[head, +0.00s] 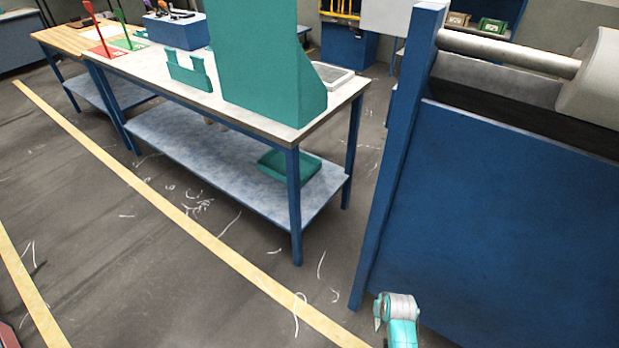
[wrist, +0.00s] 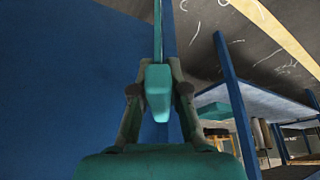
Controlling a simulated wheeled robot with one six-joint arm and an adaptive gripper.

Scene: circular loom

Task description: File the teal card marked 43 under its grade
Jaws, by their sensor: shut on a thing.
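In the wrist view my gripper (wrist: 157,75) is shut on a thin teal piece (wrist: 158,28). The piece shows edge-on and runs up out of the frame, so no marking can be read; it looks like the teal card. My gripper is in front of a blue panel. In the head view part of my arm shows at the bottom right, but the card cannot be made out there. A tall teal cabinet (head: 262,70) stands on the workbench (head: 300,136), with a small teal open holder (head: 190,72) to its left. No grade labels are legible.
A large blue machine frame (head: 500,210) with rollers fills the right, close to my arm. A teal tray (head: 290,164) lies on the bench's lower shelf. Red (head: 101,50) and green (head: 130,43) stands and a blue box (head: 176,32) are farther back. Floor left of the bench is mostly clear.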

